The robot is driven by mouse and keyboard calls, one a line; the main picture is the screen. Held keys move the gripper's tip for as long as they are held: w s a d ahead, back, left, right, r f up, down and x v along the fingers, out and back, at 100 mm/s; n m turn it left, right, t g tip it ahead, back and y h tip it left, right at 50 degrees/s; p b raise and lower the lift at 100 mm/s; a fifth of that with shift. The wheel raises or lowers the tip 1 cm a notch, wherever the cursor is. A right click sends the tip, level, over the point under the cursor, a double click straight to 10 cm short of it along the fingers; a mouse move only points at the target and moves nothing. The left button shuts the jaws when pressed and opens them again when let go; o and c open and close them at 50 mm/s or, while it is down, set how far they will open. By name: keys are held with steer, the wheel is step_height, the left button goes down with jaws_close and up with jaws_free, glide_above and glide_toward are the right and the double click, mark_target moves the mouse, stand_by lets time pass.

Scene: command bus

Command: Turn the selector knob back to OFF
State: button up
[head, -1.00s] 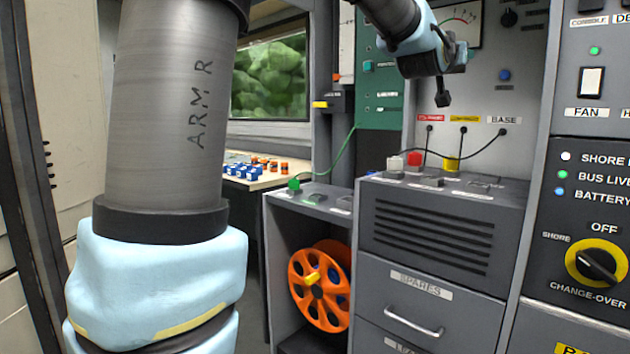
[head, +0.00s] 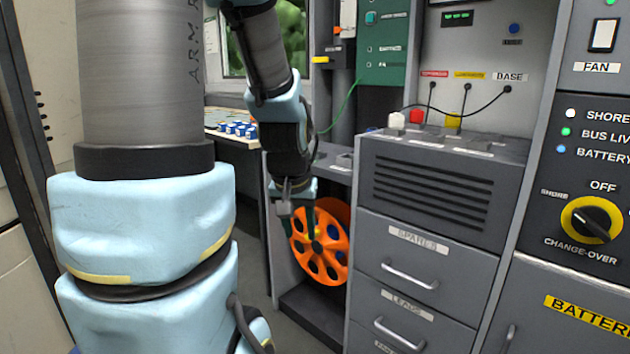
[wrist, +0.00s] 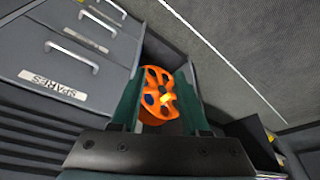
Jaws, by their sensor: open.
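The selector knob (head: 592,219) is a black handle on a yellow disc, on the dark panel at the right of the head view. OFF is lettered above it, SHORE at its upper left and CHANGE-OVER below. Its handle lies slanted, upper left to lower right; I cannot tell which end is the pointer. My gripper (head: 298,222) hangs low, well left of the knob, in front of the orange reel (head: 328,252). In the wrist view my gripper (wrist: 162,72) has its two green fingers apart and empty, with the reel beyond them. The knob is outside the wrist view.
A grey cabinet with SPARES (head: 418,242) and LEADS drawers, with protruding handles, stands between my gripper and the knob panel. A cable (head: 455,107) loops above its top. A table with blue pieces (head: 238,129) is behind my arm. Open floor shows below the reel's bay.

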steer(key=s+a+f+g, duration=0.2)
steer(key=s+a+f, duration=0.15)
steer(key=s, duration=0.25)
step_height(320, 180, up, 21)
steer(key=p, duration=2)
steer(key=shift+s+n+y, duration=0.2)
steer(key=shift+n+y, duration=0.1)
steer(key=shift+n, duration=0.1)
steer(key=shift+f, duration=0.15)
